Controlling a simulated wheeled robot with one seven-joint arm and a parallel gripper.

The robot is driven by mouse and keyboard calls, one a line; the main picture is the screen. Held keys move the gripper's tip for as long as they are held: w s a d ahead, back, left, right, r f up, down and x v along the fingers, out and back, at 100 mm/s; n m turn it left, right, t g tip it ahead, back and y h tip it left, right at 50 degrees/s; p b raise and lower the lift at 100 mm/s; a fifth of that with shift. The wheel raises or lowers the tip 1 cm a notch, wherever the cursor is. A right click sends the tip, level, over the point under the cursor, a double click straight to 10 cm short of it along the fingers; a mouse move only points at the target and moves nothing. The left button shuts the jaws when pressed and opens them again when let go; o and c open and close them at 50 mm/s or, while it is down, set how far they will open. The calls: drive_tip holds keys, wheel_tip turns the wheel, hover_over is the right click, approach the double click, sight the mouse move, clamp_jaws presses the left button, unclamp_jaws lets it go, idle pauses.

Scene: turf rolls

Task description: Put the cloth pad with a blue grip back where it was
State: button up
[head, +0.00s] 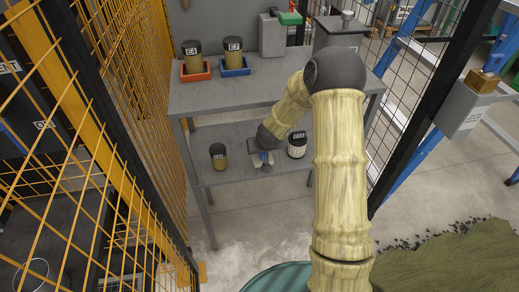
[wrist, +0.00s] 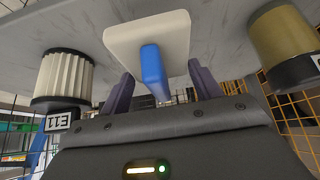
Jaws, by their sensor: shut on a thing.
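The cloth pad (wrist: 120,38) is a pale, rounded square with a blue grip (wrist: 152,68) standing out from it. In the head view my gripper (head: 262,164) is at the lower shelf (head: 228,185), between a tan canister and a white pleated filter. There the pad is small and partly hidden by my arm. I cannot tell whether the pad touches the shelf.
The black-capped tan canister (head: 218,155) stands left of my gripper, the pleated filter (head: 297,145) right of it. Above is the table top (head: 230,97) with a red tray (head: 196,76) and a blue tray (head: 234,71) holding canisters. Yellow mesh fencing (head: 120,130) stands at left.

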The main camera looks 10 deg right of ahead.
drive_tip(key=shift+w, duration=0.7)
drive_tip(key=shift+w+d, duration=0.1)
drive_tip(key=shift+d, duration=0.25)
drive_tip(key=shift+a, duration=0.35)
drive_tip(key=shift+w+a, duration=0.15)
drive_tip(key=shift+w, duration=0.3)
drive_tip(key=shift+s+d+f+b, duration=0.15)
drive_tip(key=shift+f+b, duration=0.5)
drive_tip(key=shift+f, duration=1.05)
drive_tip(key=shift+d, duration=0.1)
drive_tip(key=shift+f, duration=0.15)
drive_tip(key=o, duration=0.9)
